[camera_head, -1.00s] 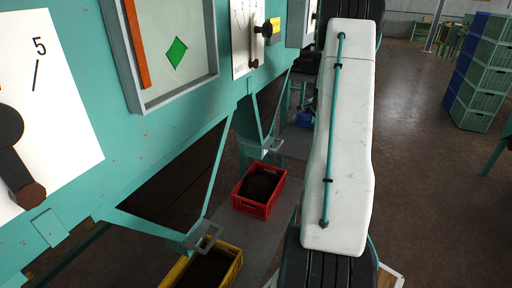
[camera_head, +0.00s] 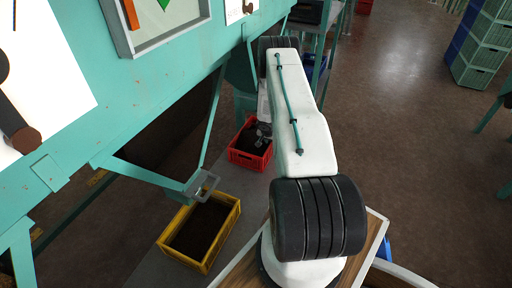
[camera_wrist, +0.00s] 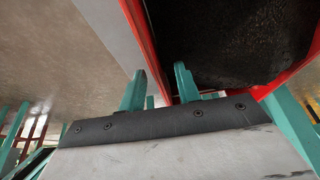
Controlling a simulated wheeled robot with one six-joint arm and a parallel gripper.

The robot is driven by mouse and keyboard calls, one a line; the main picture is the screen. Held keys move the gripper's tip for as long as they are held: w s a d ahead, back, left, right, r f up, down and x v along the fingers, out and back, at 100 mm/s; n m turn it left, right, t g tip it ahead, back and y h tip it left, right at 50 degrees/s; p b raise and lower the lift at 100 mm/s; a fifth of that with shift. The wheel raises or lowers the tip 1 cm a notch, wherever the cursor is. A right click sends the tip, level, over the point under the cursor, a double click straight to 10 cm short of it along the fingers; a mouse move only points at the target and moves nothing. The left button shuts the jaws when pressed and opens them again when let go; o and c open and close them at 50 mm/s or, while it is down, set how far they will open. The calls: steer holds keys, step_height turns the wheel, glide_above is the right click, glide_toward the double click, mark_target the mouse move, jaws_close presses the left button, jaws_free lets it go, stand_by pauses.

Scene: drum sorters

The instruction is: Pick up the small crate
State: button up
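A small red crate (camera_head: 240,157) with dark granular contents stands on the grey shelf under the sorter. My gripper (camera_head: 262,138) reaches to its right rim in the head view, where my arm partly covers the crate. In the wrist view the crate's red wall (camera_wrist: 143,38) runs down between the two teal fingers of my gripper (camera_wrist: 160,88). One finger is on the outer side, the other in front of the dark inside. The fingers are apart, with a gap visible beside the wall. I cannot tell whether either finger touches it.
A yellow crate (camera_head: 232,231) with dark contents stands nearer on the same grey shelf (camera_head: 252,200). The teal sorter (camera_head: 130,110) and its bracket (camera_head: 203,186) overhang at the left. Green and blue stacked crates (camera_head: 485,50) stand far right. The floor between is clear.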

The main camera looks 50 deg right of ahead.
steer(key=d+f, duration=0.2)
steer(key=f, duration=0.1)
steer(key=shift+w+d+f, duration=0.1)
steer(key=shift+d, duration=0.05)
steer(key=shift+w+d+f, duration=0.1)
steer(key=shift+d+f, duration=0.15)
steer(key=shift+f, duration=0.3)
jaws_close()
stand_by(0.8)
steer(key=shift+w+d+r, duration=0.1)
steer(key=shift+w+r, duration=0.05)
